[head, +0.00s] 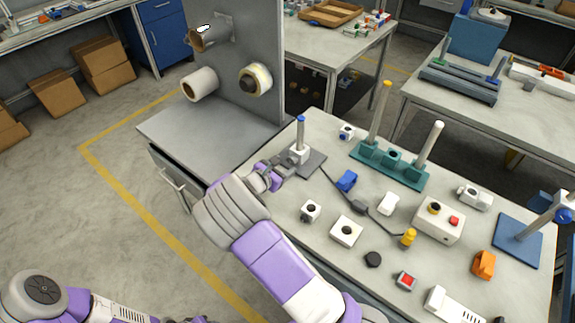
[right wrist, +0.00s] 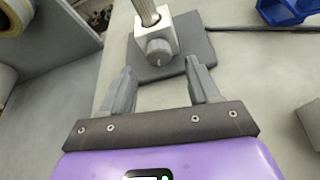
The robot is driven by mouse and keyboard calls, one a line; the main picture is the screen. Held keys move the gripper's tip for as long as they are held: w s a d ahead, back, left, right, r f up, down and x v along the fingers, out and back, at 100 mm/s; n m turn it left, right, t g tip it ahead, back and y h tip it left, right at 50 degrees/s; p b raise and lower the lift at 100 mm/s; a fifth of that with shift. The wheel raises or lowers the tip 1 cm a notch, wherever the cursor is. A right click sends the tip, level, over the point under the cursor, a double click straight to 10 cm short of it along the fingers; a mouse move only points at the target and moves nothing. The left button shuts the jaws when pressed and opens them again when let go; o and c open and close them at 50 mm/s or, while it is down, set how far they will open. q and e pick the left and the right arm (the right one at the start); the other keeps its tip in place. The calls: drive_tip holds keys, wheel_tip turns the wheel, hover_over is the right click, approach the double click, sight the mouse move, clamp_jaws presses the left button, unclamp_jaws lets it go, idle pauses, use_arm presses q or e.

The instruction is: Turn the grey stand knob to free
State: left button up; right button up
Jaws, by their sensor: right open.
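The grey stand has a flat grey base (head: 312,163) and an upright post with a blue top (head: 301,128) near the table's left edge. In the right wrist view a white block holds the post, and a round grey knob (right wrist: 159,52) faces me on its front. My right gripper (head: 277,170) is open in front of the stand. In the right wrist view its two fingertips (right wrist: 160,75) are apart, one to each side of the knob and short of it, with nothing between them. My left arm shows at the bottom left, but its fingers are out of the picture.
A cable runs from near the stand to a yellow plug (head: 408,238). A blue block (head: 347,180) and a teal rack with two posts (head: 400,172) stand to the right. Several small fixtures cover the table's front. A grey panel with reels (head: 255,79) rises behind left.

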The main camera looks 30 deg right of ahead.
sight(290, 162)
drive_tip(key=x, duration=0.4)
drive_tip(key=shift+f+b, duration=0.1)
drive_tip(key=shift+b, duration=0.25)
drive_tip(key=c, duration=1)
drive_tip(key=shift+p, duration=0.5)
drive_tip(key=shift+c, duration=0.2)
drive_tip(key=n+p, duration=0.1)
drive_tip(key=p, duration=0.1)
drive_tip(key=n+g+p, duration=0.1)
drive_tip(key=p, duration=0.2)
drive_tip(key=shift+w+r+h, duration=0.15)
drive_tip(key=shift+r+h, duration=0.15)
drive_tip(key=shift+f+n+g+p, duration=0.25)
drive_tip(key=shift+n+g+p, duration=0.2)
drive_tip(key=shift+p, duration=0.25)
drive_tip(key=o, duration=1)
drive_tip(key=shift+a, duration=0.1)
